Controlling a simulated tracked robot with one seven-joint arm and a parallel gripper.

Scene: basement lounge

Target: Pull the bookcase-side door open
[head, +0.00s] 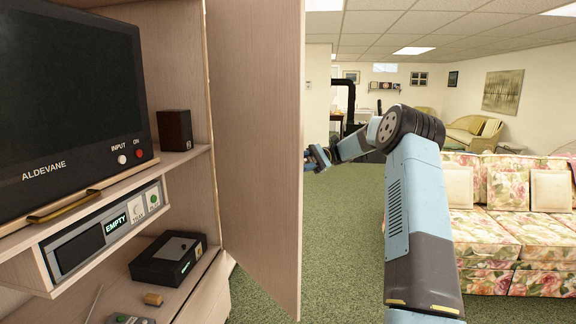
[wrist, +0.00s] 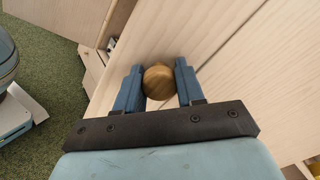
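The pale wood door (head: 255,140) stands open, swung out from the right side of the shelf unit. Its inner face shows in the head view. My gripper (head: 316,158) is just past the door's free edge, on its outer side. In the wrist view the outer face of the door (wrist: 215,40) fills much of the picture. A round wooden knob (wrist: 158,82) sits between the two blue fingers of my gripper (wrist: 159,80), which appear closed against its sides. The knob is hidden behind the door in the head view.
The shelf unit holds a television (head: 70,100), a small speaker (head: 175,130) and a black box (head: 168,257). A floral sofa (head: 500,215) stands at right. Green carpet (head: 345,230) is clear between the door and my arm.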

